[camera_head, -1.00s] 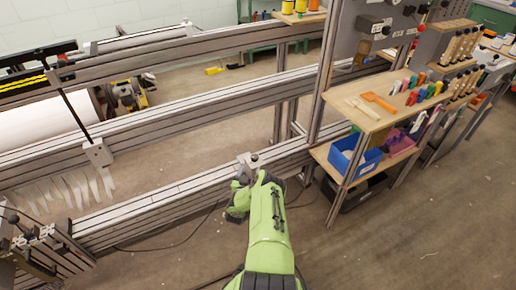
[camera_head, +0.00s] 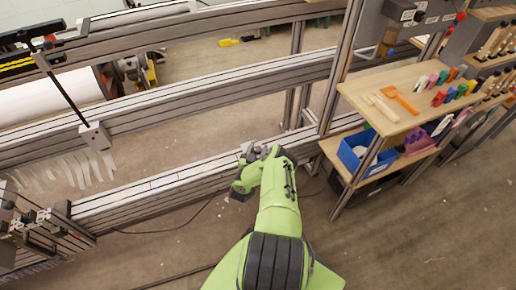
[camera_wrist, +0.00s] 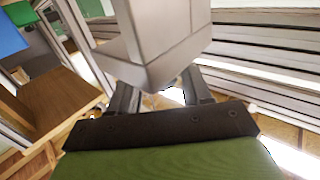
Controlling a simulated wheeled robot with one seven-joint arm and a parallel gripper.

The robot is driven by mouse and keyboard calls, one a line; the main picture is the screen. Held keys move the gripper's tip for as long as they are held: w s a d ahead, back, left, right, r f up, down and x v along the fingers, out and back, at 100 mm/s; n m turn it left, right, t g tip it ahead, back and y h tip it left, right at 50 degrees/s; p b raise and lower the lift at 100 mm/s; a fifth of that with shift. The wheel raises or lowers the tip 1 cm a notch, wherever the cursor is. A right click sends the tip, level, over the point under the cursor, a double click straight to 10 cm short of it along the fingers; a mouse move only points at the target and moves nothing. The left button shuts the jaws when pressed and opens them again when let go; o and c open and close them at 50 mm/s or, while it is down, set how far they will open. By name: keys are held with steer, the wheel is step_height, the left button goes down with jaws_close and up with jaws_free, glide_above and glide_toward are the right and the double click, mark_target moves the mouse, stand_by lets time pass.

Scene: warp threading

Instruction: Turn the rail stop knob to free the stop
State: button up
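The grey rail stop (camera_head: 246,153) sits on the front rail (camera_head: 165,185) in the head view. It is partly covered by my green wrist. In the wrist view its grey block (camera_wrist: 168,38) fills the top middle, very near the camera. My gripper (camera_wrist: 161,92) points at the stop from the front side of the rail. Its two dark fingers stand apart with a bright gap between them. The block hides the fingertips. The knob cannot be made out, so I cannot tell whether the fingers touch it.
A wooden shelf unit (camera_head: 350,93) with tools and a blue bin (camera_head: 360,150) stands to the right. A metal upright (camera_head: 342,70) rises between it and the stop. A grey bracket with a black rod (camera_head: 94,136) is on the rail behind. The floor in front is open.

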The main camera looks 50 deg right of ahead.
steer(key=c, duration=0.6)
steer(key=shift+r+t+p, duration=0.15)
steer(key=shift+t+p, duration=0.15)
steer(key=shift+c, duration=0.2)
steer(key=shift+n+t+y+p, duration=0.35)
steer(key=shift+n+t+y, duration=0.15)
steer(key=shift+n+t, duration=0.35)
steer(key=o, duration=1)
steer(key=shift+c, duration=0.2)
steer(key=shift+f, duration=0.2)
